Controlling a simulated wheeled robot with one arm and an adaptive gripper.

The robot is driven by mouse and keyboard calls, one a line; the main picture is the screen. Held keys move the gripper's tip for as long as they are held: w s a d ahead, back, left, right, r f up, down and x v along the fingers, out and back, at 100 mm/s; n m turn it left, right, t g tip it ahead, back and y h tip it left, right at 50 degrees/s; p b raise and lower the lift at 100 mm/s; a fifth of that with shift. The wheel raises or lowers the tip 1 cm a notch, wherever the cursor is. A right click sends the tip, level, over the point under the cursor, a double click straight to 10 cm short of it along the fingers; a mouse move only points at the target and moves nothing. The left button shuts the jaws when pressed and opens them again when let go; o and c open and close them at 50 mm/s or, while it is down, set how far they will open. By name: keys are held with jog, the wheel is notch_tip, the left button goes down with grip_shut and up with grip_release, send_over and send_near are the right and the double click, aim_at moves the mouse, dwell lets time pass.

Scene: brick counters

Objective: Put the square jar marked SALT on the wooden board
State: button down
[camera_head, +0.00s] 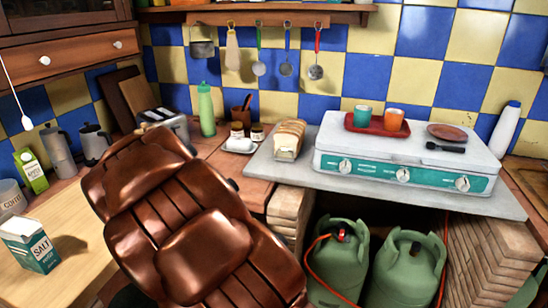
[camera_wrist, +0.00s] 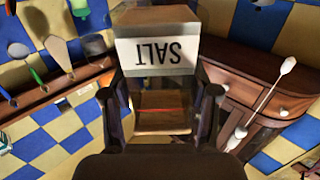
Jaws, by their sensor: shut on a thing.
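A square jar marked SALT (camera_wrist: 157,56) is held between the two fingers of my gripper (camera_wrist: 160,100) in the wrist view. Its pale label reads upside down there, and the inverted background suggests the jar is roughly upright. My gripper and this jar cannot be made out in the head view. A pale wooden board (camera_head: 72,214) lies at the lower left of the head view.
A coffee canister (camera_head: 12,200), green carton (camera_head: 31,172) and moka pots (camera_head: 58,152) stand behind the board. Hanging utensils (camera_head: 259,68) and drawers (camera_head: 74,50) are above. Bread (camera_head: 289,139) and a stove (camera_head: 400,168) are to the right. The board's right side looks clear.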

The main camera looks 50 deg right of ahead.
jog(key=s+d+f+m+g+h+b, duration=0.3)
jog(key=s+d+m+g+h+b, duration=0.25)
jog(key=s+d, duration=0.85)
jog(key=s+d+f+m+g+h+b, duration=0.5)
jog(key=s+d, duration=0.5)
jog(key=s, duration=0.8)
jog(key=shift+n+t+y, duration=0.35)
jog(key=shift+n+y, duration=0.1)
jog(key=shift+n, duration=0.1)
jog(key=shift+w+d+f+p, duration=0.6)
jog(key=shift+w+d+p, duration=0.85)
jog(key=shift+d, duration=0.75)
jog(key=shift+w+d+f+p, duration=0.55)
jog(key=shift+w+d+p, duration=0.95)
jog(key=shift+d, duration=0.7)
jog(key=shift+w+d+f+p, duration=0.6)
jog(key=shift+w+d+p, duration=0.85)
jog(key=shift+d, duration=0.75)
jog(key=shift+f, duration=0.2)
jog(key=shift+c, duration=1.4)
grip_release()
